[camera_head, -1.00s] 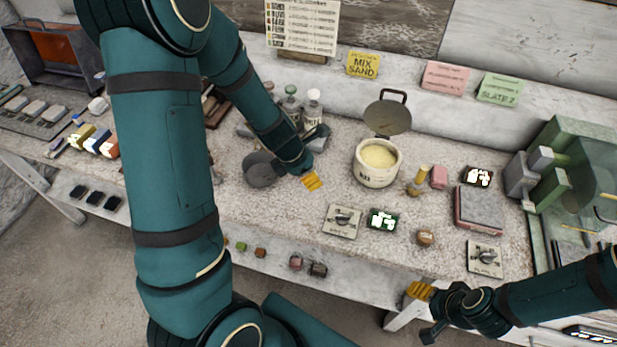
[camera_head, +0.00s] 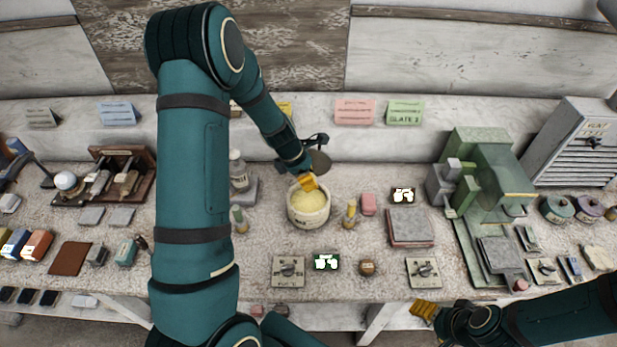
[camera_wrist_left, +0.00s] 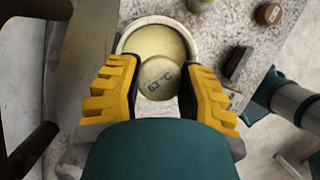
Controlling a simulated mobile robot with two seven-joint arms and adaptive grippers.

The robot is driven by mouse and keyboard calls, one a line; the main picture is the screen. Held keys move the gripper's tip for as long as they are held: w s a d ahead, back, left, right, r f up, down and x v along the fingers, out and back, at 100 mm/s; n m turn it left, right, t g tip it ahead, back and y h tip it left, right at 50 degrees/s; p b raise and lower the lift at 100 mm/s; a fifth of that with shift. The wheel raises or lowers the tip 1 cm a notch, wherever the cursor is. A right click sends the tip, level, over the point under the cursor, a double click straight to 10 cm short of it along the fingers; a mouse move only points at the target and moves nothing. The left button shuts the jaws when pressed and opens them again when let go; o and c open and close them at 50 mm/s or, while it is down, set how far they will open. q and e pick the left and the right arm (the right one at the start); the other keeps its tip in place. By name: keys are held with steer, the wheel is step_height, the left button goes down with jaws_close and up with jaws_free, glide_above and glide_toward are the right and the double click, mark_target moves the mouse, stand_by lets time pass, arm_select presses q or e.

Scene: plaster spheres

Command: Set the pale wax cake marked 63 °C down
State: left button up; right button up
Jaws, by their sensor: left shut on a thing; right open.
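The pale wax cake (camera_wrist_left: 160,78) is a round disc marked "63 °C", seen in the left wrist view. My left gripper (camera_wrist_left: 158,88) is shut on it, with a yellow ridged finger on each side. In the head view the left gripper (camera_head: 306,182) is over the back part of a cream pot (camera_head: 309,218) holding pale yellow stuff. The cake is hidden there. In the wrist view the cake overlaps the near part of the pot (camera_wrist_left: 124,40); I cannot tell if they touch. My right gripper (camera_head: 424,309) is open near the bench's front edge.
A green machine (camera_head: 482,180) is further right.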

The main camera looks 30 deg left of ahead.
arm_select(q)
steer(key=b, duration=0.4)
glide_above(312, 202)
steer(key=shift+s+a+f, duration=0.1)
steer(key=shift+a+f, duration=0.05)
steer(key=shift+f, duration=0.8)
steer(key=shift+s+a+f, duration=0.1)
steer(key=shift+a+f, duration=0.05)
steer(key=shift+f, duration=0.8)
steer(key=shift+s+a+f, duration=0.1)
steer(key=shift+a+f, duration=0.05)
steer(key=shift+f, duration=0.8)
steer(key=shift+r, duration=0.1)
steer(key=shift+f+b, duration=1.4)
steer(key=shift+f, duration=0.6)
steer(key=o, duration=0.9)
steer(key=shift+o, duration=0.2)
steer(key=shift+r, duration=0.1)
steer(key=shift+r, duration=0.1)
